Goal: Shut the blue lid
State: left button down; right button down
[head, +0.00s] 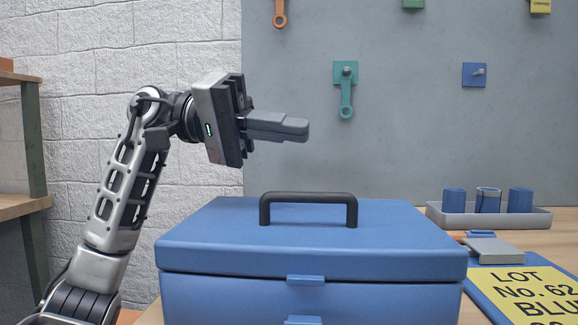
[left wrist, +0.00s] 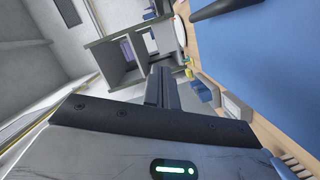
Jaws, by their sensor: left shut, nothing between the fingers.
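The blue lid (head: 310,238) lies flat on a blue box (head: 230,299) in the head view, with only a thin seam between them. A black handle (head: 308,197) stands on top of the lid. A front latch tab (head: 306,280) sits at the lid's front edge. My left gripper (head: 300,129) is shut and empty, above the lid and a little behind the handle, pointing right, apart from it. In the left wrist view its shut fingers (left wrist: 162,88) show, with the blue lid (left wrist: 260,60) along the right side. My right gripper is not in view.
A grey tray (head: 490,215) with several blue pieces stands right of the box. A blue board with a yellow lot label (head: 528,292) lies at the front right. A pegboard with hanging tools (head: 346,90) is behind. Shelves (head: 25,205) stand at the left.

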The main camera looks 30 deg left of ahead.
aim_at(279, 193)
pick_arm(q)
jog(key=s+f+m+b, duration=0.1)
jog(key=s+d+f+m+b, duration=0.1)
jog(key=shift+s+d+f+y, duration=0.1)
jog(key=shift+s+f+y, duration=0.2)
jog(key=shift+y, duration=0.1)
jog(key=shift+s+d+f+b, duration=0.2)
jog(key=shift+s+f+b, duration=0.25)
jog(key=shift+b, duration=0.25)
jog(key=shift+s+d+f+b, duration=0.2)
jog(key=shift+s+f+b, duration=0.25)
jog(key=shift+b, duration=0.2)
jog(key=shift+s+d+f, duration=0.1)
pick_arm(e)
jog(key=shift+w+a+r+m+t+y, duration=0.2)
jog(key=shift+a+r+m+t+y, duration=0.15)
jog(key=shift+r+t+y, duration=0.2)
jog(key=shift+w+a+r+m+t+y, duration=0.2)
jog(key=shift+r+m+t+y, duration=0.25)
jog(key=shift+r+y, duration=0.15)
pick_arm(q)
jog(key=p+v, duration=0.2)
jog(key=v, duration=1.4)
jog(key=shift+s+f, duration=0.15)
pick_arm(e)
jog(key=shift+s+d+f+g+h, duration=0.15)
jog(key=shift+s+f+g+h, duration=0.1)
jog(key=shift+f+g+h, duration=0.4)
